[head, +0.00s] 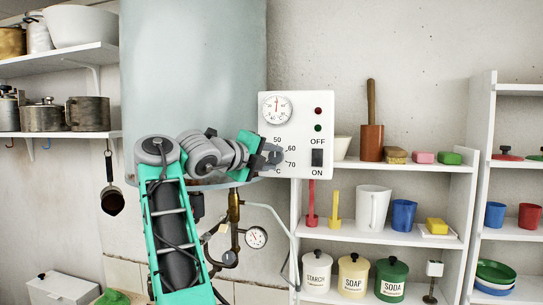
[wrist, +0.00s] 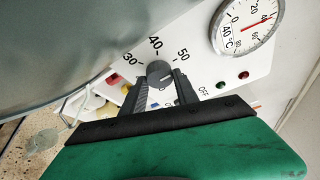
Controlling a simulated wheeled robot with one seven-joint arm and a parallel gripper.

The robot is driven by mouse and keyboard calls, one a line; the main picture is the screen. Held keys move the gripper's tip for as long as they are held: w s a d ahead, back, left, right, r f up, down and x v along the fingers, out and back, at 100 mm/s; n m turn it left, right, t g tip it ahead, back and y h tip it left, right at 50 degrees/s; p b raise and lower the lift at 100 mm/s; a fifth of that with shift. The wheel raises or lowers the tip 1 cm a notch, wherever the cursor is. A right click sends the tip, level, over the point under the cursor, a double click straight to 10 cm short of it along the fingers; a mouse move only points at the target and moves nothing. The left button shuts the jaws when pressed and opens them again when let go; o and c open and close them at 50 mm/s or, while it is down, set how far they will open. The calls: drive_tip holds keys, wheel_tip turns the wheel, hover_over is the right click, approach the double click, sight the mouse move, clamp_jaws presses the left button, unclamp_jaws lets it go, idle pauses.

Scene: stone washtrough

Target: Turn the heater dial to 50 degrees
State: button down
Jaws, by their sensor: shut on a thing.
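The heater's white control panel (head: 300,110) is on the wall beside the tank; it also shows in the wrist view (wrist: 185,55). Its grey heater dial (wrist: 159,70) sits between the two fingers of my gripper (wrist: 159,84), which is shut on it. The wrist view shows the marks 30, 40 and 50 around the dial; the head view shows 50, 60 and 70. I cannot tell which mark the dial points to. In the head view my gripper (head: 266,154) reaches the panel from the left and hides part of the dial.
A round thermometer (head: 276,110), a red and a green lamp and an ON/OFF switch (head: 317,157) share the panel. The grey tank (head: 190,70) rises behind my arm, with pipes and a gauge (head: 256,237) below. Shelves (head: 400,165) with several items stand to the right.

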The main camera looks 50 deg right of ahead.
drive_tip(key=shift+r, duration=0.1)
drive_tip(key=c, duration=1.1)
unclamp_jaws()
drive_tip(key=shift+w, duration=0.2)
drive_tip(key=shift+c, duration=0.2)
drive_tip(key=shift+o, duration=1.1)
drive_tip(key=shift+d, duration=0.25)
drive_tip(key=a+r, duration=0.1)
drive_tip(key=a, duration=0.7)
drive_tip(key=shift+s, duration=0.15)
